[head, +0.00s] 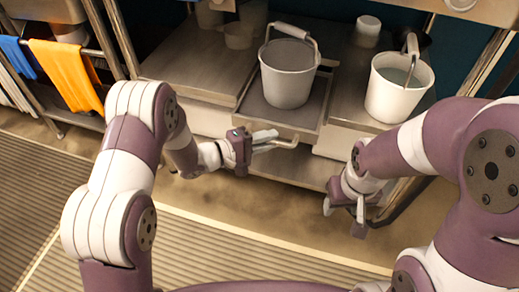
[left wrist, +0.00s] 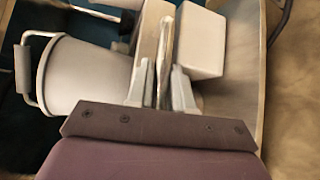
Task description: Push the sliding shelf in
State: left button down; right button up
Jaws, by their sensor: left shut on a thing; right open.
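The sliding shelf (head: 312,116) is a grey metal tray between two steel counters, and it sticks out a little at the front. A white bucket (head: 289,75) with a raised handle stands on it; the bucket also shows at the left of the left wrist view (left wrist: 88,77). A bar handle (head: 285,144) runs along the shelf's front. My left gripper (head: 265,140) is at the left part of this handle. In the left wrist view its fingers (left wrist: 160,85) are shut around the thin bar. My right gripper (head: 345,210) is open and empty, low in front of the right counter.
Orange (head: 68,72) and blue (head: 18,55) cloths hang at the left. Striped mats (head: 230,245) cover the floor in front.

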aim_at(275, 114)
pick_arm(q)
jog(key=w, duration=0.2)
jog(key=w+d+p, duration=0.1)
jog(key=w, duration=0.2)
jog(key=w+d, duration=0.1)
jog(key=w, duration=0.1)
jog(key=shift+w+d+p, duration=0.25)
jog(key=shift+w+p, duration=0.05)
jog(key=shift+w, duration=0.25)
jog(key=shift+w+r, duration=0.1)
jog(key=shift+r, duration=0.1)
jog(key=c, duration=1.1)
grip_release()
jog(key=shift+w, duration=0.15)
